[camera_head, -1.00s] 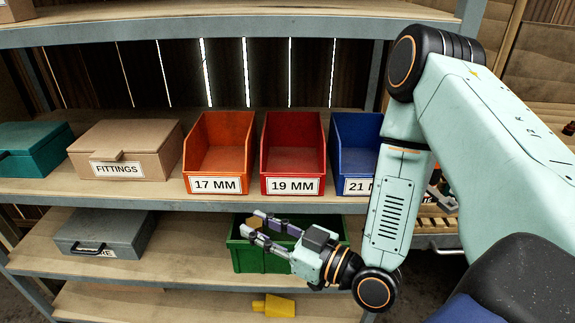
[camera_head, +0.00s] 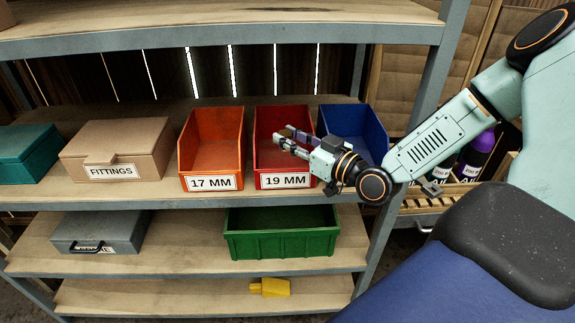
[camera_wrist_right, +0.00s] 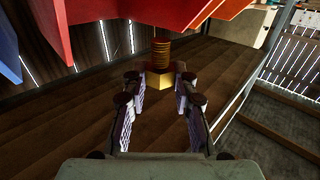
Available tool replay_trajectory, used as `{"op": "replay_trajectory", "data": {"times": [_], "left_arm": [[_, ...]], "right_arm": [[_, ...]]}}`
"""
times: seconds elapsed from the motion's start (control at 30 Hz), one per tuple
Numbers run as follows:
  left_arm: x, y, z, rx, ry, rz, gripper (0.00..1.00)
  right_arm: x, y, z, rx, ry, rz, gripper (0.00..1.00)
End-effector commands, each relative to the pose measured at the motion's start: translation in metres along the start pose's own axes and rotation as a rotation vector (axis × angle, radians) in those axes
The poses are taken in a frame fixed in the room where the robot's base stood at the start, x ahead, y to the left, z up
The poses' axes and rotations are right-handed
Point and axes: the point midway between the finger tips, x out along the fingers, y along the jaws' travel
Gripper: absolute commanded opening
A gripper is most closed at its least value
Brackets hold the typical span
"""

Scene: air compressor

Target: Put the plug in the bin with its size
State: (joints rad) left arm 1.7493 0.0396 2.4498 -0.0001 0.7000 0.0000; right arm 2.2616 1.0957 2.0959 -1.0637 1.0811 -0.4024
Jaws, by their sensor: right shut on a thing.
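A brass plug (camera_wrist_right: 162,68) with a hex head and threaded shank shows in the right wrist view. My right gripper (camera_wrist_right: 162,88) is shut on its hex head, with the threads pointing away from the palm. In the head view my right gripper (camera_head: 282,138) is at the red 19 MM bin (camera_head: 286,181), its fingers pointing left across the opening; the plug is hard to make out there. The orange 17 MM bin (camera_head: 211,183) is to the left. The blue bin (camera_head: 357,130) is to the right, its label hidden behind my arm. My left gripper is out of view.
A green bin (camera_head: 281,245) stands on the shelf below. A tan FITTINGS box (camera_head: 117,150), a teal box (camera_head: 25,155) and a grey case (camera_head: 100,232) are to the left. A yellow object (camera_head: 270,288) lies on the lowest shelf. The upper shelf (camera_head: 230,25) overhangs the bins.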

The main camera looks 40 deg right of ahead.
Motion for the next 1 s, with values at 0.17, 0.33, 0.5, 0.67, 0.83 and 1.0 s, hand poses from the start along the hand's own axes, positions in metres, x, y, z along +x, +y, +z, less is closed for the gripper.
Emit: {"op": "replay_trajectory", "data": {"times": [0.17, 0.33, 0.5, 0.67, 0.83, 1.0], "left_arm": [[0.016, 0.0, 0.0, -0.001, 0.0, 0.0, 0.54], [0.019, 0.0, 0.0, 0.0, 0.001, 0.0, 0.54], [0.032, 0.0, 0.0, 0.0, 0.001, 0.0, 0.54], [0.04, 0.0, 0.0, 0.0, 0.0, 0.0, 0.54], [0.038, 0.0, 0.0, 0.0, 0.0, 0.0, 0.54], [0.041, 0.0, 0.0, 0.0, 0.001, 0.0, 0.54]], "right_arm": [[0.002, -0.001, 0.023, -0.002, -0.001, -0.001, 0.0], [0.003, -0.002, 0.029, -0.002, 0.0, -0.002, 0.0], [0.003, -0.003, 0.051, -0.003, -0.002, -0.003, 0.0], [0.003, -0.002, 0.064, -0.002, 0.001, -0.001, 0.0], [0.003, -0.002, 0.061, -0.001, 0.002, 0.0, 0.0], [0.003, -0.002, 0.065, -0.001, 0.001, -0.001, 0.0]]}}
